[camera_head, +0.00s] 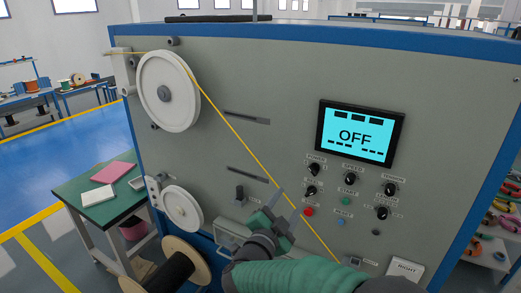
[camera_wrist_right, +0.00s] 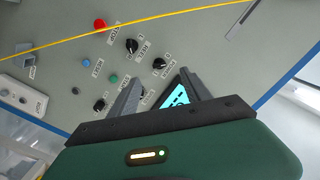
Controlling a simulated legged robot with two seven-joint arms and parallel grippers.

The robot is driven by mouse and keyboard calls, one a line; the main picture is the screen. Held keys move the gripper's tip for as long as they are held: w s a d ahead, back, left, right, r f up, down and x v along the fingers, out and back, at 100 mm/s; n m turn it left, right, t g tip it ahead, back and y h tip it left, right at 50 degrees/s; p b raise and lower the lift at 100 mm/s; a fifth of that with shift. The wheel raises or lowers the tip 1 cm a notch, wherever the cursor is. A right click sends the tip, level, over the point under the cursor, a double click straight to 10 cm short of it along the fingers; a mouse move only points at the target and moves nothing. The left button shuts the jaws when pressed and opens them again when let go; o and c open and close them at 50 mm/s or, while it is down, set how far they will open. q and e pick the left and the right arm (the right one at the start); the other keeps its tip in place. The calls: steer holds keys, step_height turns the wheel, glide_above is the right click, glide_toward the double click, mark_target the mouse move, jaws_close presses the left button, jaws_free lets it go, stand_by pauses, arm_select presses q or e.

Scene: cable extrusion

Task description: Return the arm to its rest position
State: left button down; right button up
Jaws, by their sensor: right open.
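My right gripper (camera_head: 280,205) is in front of the lower middle of the grey machine panel (camera_head: 240,95), just left of the red button (camera_head: 308,212). Its fingers are apart and nothing shows between them. In the right wrist view the gripper (camera_wrist_right: 158,92) points at the panel, with the red button (camera_wrist_right: 100,24), the knobs and part of the screen beyond it. The screen (camera_head: 355,135) reads OFF. My green right forearm (camera_head: 310,276) comes in from the bottom. My left gripper is not in view.
A yellow cable (camera_head: 235,130) runs diagonally across the panel from the large white wheel (camera_head: 168,91), passing close to my right gripper. A smaller wheel (camera_head: 182,209) and a spool (camera_head: 170,270) are at lower left. A green-topped table (camera_head: 100,200) stands left of the machine.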

steer(key=s+f+n+g+y+b, duration=0.2)
steer(key=s+f+n+y, duration=0.3)
steer(key=f, duration=0.4)
steer(key=s+f+n+g+y+b, duration=0.1)
steer(key=s+f+n+g+y, duration=0.2)
steer(key=f+n+y, duration=0.35)
steer(key=s+d+f+n+g, duration=0.1)
steer(key=s+d+f+g, duration=0.1)
steer(key=s+f, duration=0.2)
steer(key=s+d+f+n+g+h+b, duration=0.1)
steer(key=s+d+f+g, duration=0.2)
steer(key=s, duration=0.6)
steer(key=s+d+f+n+g+h, duration=0.1)
steer(key=s+d+f+g, duration=0.1)
steer(key=s+f, duration=0.3)
steer(key=shift+s+d+g, duration=0.3)
steer(key=shift+s+d, duration=0.1)
steer(key=shift+s, duration=0.65)
steer(key=shift+f, duration=0.1)
